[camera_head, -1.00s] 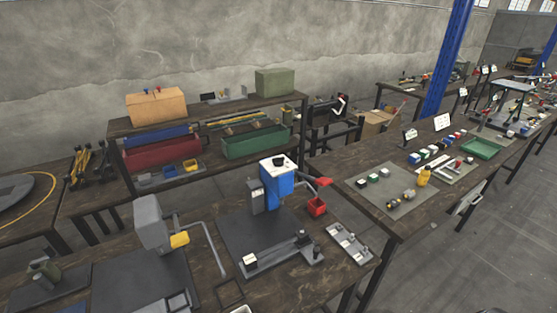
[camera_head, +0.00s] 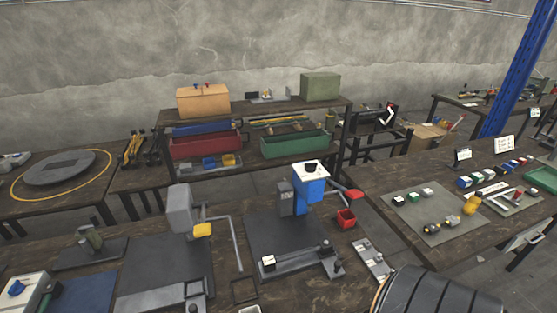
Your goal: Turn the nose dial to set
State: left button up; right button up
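A blue press (camera_head: 309,192) stands on a dark mat on the near bench. It has a white top with a black knob (camera_head: 311,168), a grey block on its left side and a red-tipped lever (camera_head: 354,194) to its right. A pale box (camera_head: 24,296) with a blue dial (camera_head: 17,288) is at the lower left, partly cut off by the frame. I cannot tell which of the two knobs is the nose dial, and their markings are too small to read. Neither of my grippers is in view.
A grey press (camera_head: 181,212) with a yellow part stands left of the blue one. A red bin (camera_head: 346,219) and a small tray (camera_head: 372,258) sit to its right. The right bench holds a grey mat (camera_head: 437,222) with small parts. Shelves with coloured bins stand behind.

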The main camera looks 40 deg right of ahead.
aim_at(311, 167)
jog(key=k+l+u, duration=0.25)
jog(key=l, duration=0.45)
jog(key=k+l+u, duration=0.25)
jog(key=k+l, duration=0.3)
jog(key=k+l+u, duration=0.25)
jog(key=k+l, duration=0.25)
jog(key=l, duration=0.15)
